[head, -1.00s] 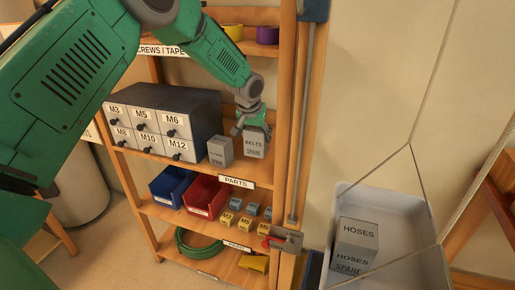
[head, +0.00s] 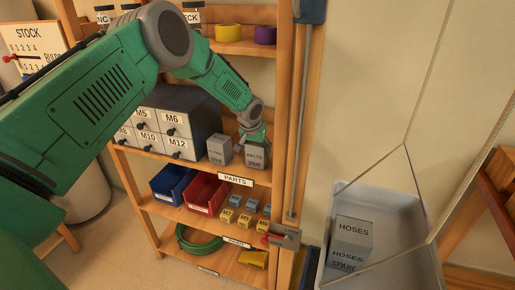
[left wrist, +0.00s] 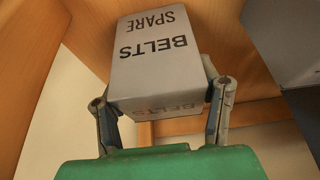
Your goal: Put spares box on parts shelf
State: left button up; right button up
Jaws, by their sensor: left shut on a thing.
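The grey spares box labelled BELTS SPARE (head: 256,158) is at the right end of the parts shelf (head: 203,170), above the PARTS label. I cannot tell whether its base touches the shelf. My left gripper (head: 254,140) is shut on the box from above and behind its label face. In the left wrist view the box (left wrist: 152,55) sits between the two fingers, its lettering upside down. My right gripper is not in view.
Another grey SPARE box (head: 219,149) stands just left, with a small gap. A drawer cabinet (head: 172,125) is further left, and a shelf post (head: 284,120) is close on the right. A HOSES SPARE box (head: 351,243) sits in a pale tub (head: 395,205).

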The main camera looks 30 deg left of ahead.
pick_arm(q)
jog(key=shift+a+f, duration=0.1)
jog(key=shift+f, duration=0.1)
jog(key=o, duration=1.2)
jog(key=shift+a, duration=0.2)
jog(key=shift+o, duration=0.2)
jog(key=shift+a+f, duration=0.2)
jog(key=shift+a, duration=0.35)
jog(key=shift+r, duration=0.2)
jog(key=shift+s+d+r, duration=0.1)
jog(key=shift+d+r, duration=0.1)
jog(key=shift+r, duration=0.15)
jog(key=v, duration=1.1)
jog(key=shift+r+b, duration=0.2)
jog(key=shift+b, duration=0.1)
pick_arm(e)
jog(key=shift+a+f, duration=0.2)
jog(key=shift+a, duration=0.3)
pick_arm(q)
jog(key=shift+s+d, duration=0.15)
jog(key=shift+d, duration=0.1)
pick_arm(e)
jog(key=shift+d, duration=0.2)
